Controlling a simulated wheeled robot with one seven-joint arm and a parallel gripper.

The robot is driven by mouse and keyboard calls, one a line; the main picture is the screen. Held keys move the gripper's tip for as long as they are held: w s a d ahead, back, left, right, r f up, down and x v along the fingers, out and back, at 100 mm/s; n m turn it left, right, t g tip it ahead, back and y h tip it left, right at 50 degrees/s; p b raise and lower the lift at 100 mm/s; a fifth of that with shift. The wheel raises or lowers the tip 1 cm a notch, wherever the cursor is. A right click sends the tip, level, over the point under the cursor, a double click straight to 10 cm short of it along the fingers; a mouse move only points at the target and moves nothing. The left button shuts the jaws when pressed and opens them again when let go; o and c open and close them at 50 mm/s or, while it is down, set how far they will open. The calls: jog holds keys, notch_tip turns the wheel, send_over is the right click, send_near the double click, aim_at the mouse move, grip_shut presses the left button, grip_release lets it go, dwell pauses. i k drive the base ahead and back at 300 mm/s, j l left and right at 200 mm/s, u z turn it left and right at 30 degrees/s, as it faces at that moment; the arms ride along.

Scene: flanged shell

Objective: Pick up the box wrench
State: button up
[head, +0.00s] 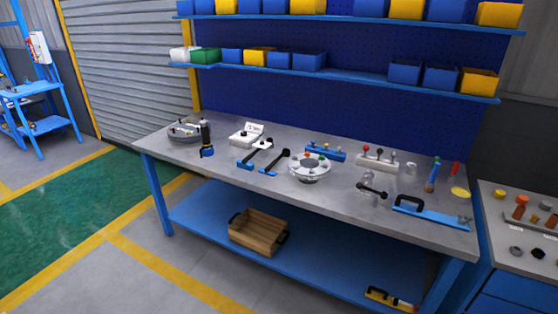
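A short dark tool with a rounded lump at each end (372,190) lies on the right half of the workbench, in front of a small grey part. It looks most like the box wrench, but it is too small to be sure. Two longer dark tools with blue handles, a left one (255,153) and a right one (275,162), lie side by side left of the round flanged shell (309,168). I cannot rule out that one of these is the wrench. My gripper does not show in the head view.
The workbench (335,196) also holds a grey round tray (185,131), a black upright tool (206,138), a blue caliper-like tool (432,213), and a rack with knobs (377,159). A wooden crate (258,232) sits on the lower shelf. Floor in front is clear.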

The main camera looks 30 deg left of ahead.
aim_at(285, 152)
jog(key=u, duration=1.7)
jog(key=i+l+u, duration=0.1)
jog(key=i, duration=0.45)
jog(key=i+l+u, duration=0.1)
jog(key=i+l, duration=0.15)
jog(key=i, duration=0.25)
jog(key=i+l+u, duration=0.1)
jog(key=i+l, duration=0.15)
jog(key=i, duration=0.25)
